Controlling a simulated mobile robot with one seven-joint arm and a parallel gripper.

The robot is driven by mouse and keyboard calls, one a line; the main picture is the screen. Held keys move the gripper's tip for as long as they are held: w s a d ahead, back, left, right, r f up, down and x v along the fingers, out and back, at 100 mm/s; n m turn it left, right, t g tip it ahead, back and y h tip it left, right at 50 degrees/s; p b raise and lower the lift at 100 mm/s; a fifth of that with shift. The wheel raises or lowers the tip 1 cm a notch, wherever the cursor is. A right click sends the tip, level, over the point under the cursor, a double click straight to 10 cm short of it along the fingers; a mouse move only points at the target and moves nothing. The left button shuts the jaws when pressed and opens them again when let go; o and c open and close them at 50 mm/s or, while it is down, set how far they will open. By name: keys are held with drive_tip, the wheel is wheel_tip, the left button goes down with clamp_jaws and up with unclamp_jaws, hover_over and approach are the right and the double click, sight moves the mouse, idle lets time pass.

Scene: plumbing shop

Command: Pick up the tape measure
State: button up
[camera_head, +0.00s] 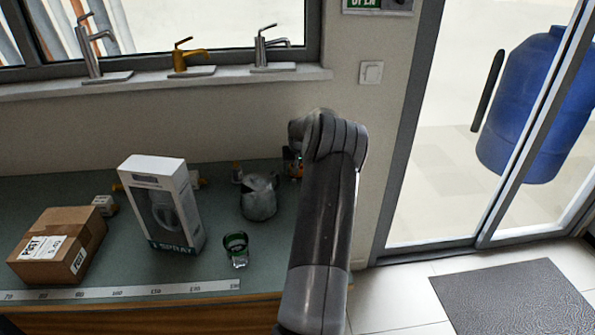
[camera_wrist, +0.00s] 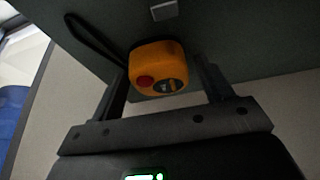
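The tape measure (camera_wrist: 158,68) is orange with a red button and a dark label. In the wrist view it sits between the two fingers of my gripper (camera_wrist: 166,80), with a clear gap to the right finger. The left finger is close to it; I cannot tell if they touch. A black strap (camera_wrist: 92,38) extends from its upper left. My gripper is open.
On the green bench (camera_head: 130,271) are a cardboard box (camera_head: 45,258), a white spray box (camera_head: 158,210), a grey metal jug (camera_head: 258,200) and a green-banded glass (camera_head: 237,250). Several taps line the windowsill (camera_head: 160,83) behind. A glass door (camera_head: 430,180) stands to the right.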

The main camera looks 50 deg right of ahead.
drive_tip(key=c, duration=1.1)
drive_tip(key=shift+r, duration=0.2)
